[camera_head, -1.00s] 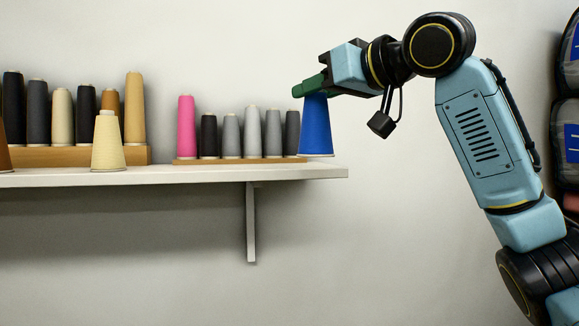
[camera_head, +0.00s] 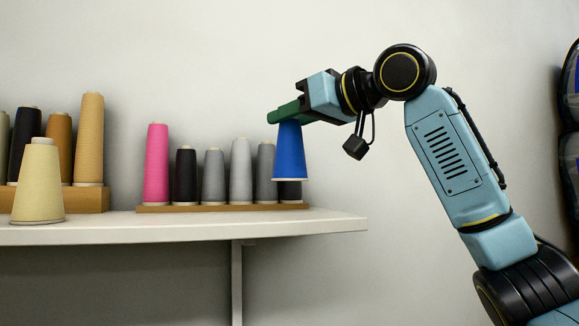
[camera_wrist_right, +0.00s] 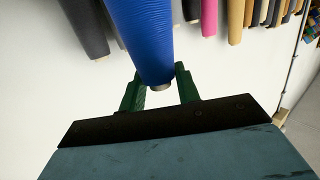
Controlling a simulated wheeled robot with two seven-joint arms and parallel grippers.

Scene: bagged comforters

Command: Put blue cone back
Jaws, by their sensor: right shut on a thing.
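The blue cone (camera_head: 290,153) hangs upright from my right gripper (camera_head: 285,113), which is shut on its narrow top. In the right wrist view the blue cone (camera_wrist_right: 143,38) sits between the green fingers of the right gripper (camera_wrist_right: 160,90). In the head view its base is above the level of the white shelf (camera_head: 340,225). It overlaps the right end of a wooden strip (camera_head: 220,208) and partly hides a dark cone (camera_head: 290,190) there. I cannot tell how far apart the cone and strip are in depth. My left gripper is not in view.
On the strip stand a pink cone (camera_head: 157,165), a black cone (camera_head: 186,176) and several grey cones (camera_head: 241,172). A cream cone (camera_head: 38,182) stands on the shelf at the left, before a wooden block (camera_head: 90,200) with more cones. The shelf's right end is bare.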

